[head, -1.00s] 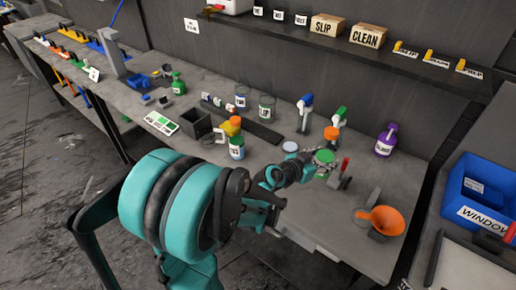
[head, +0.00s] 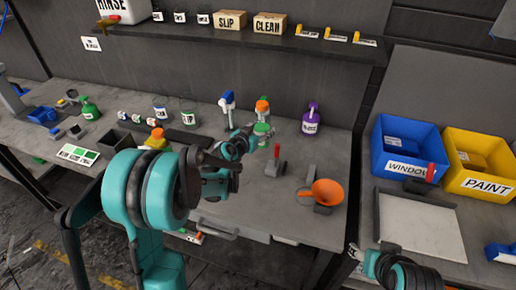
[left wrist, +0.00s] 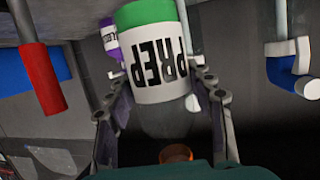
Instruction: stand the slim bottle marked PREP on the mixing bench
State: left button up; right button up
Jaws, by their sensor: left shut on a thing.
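My left gripper (head: 256,138) is shut on the slim PREP bottle (head: 263,129). In the left wrist view the bottle (left wrist: 153,55) has a green end and a white label with black PREP lettering, and sits between the two fingers. In the head view it is over the grey bench (head: 335,150), in front of the orange-topped spray bottle (head: 262,107); the arm hides part of it. I cannot tell whether its base touches the bench. Part of my right arm shows at the lower right; its jaws are not clear.
A red-handled clamp (head: 277,160) and an orange funnel (head: 327,192) stand to the right of my left gripper. A purple bottle (head: 311,120) and a blue-topped sprayer (head: 227,103) stand behind. Blue WINDOW (head: 404,148) and yellow PAINT (head: 482,165) bins stand at right.

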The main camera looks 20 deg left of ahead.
pick_arm(q)
notch_tip(320, 180, down, 7)
jog(key=shift+r+b, duration=0.15)
jog(key=shift+b, duration=0.85)
jog(key=shift+r, duration=0.1)
jog(key=shift+s, duration=0.1)
jog(key=shift+f, duration=0.25)
jog(key=o, duration=1.4)
jog(key=shift+o, duration=0.2)
jog(key=shift+r, duration=0.1)
